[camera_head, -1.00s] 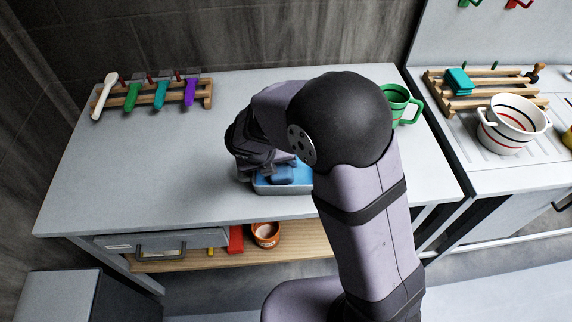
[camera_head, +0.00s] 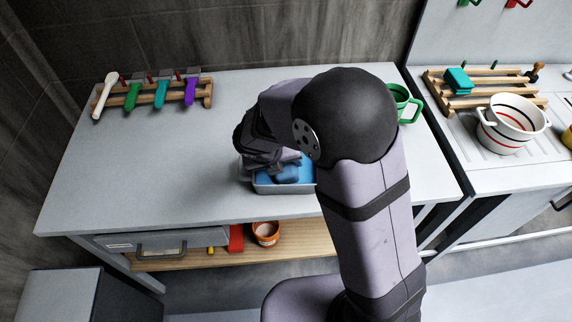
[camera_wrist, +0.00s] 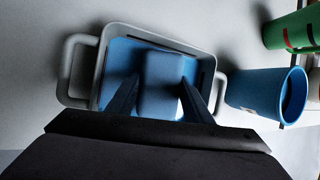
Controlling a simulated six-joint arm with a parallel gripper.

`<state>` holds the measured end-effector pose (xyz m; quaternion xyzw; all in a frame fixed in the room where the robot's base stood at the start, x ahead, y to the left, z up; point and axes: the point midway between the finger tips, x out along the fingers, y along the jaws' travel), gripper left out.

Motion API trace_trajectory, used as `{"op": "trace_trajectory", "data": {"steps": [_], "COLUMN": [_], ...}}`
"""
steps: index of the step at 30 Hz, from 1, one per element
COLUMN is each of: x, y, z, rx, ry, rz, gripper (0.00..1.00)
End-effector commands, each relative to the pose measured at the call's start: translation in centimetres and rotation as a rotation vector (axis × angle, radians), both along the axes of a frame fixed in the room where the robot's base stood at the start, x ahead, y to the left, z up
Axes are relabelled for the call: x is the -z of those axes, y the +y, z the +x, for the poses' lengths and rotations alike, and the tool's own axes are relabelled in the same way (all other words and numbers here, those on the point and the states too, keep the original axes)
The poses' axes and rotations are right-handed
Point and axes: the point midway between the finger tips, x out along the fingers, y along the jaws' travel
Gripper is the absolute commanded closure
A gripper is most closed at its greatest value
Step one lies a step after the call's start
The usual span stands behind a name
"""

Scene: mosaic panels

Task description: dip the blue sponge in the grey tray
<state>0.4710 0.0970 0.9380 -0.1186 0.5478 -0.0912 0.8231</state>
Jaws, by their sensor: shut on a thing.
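The blue sponge (camera_wrist: 161,78) is a darker blue block between the two dark fingers of my gripper (camera_wrist: 158,98), which is shut on it. In the head view the sponge (camera_head: 286,174) shows below my gripper (camera_head: 277,163), over the grey tray (camera_head: 285,189). In the wrist view the tray (camera_wrist: 152,34) has a grey rim, a looped handle at the left and light blue contents. The sponge lies within the rim's outline; whether it touches the contents, I cannot tell. My arm hides part of the tray in the head view.
A blue cup (camera_wrist: 262,93) stands close to the tray's right side, with a green mug (camera_head: 402,103) beyond it. A rack with several coloured-handled utensils (camera_head: 160,95) is at the back left. The left of the counter (camera_head: 120,170) is clear.

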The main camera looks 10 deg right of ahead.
Motion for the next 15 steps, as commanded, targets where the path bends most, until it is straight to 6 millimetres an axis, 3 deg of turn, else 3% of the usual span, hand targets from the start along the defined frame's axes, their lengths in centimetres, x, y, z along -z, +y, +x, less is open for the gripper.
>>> {"op": "trace_trajectory", "data": {"steps": [15], "x": [-0.1], "y": [0.87], "z": [-0.01], "rx": [-0.001], "ry": [0.0], "rz": [0.0], "gripper": [0.72]}}
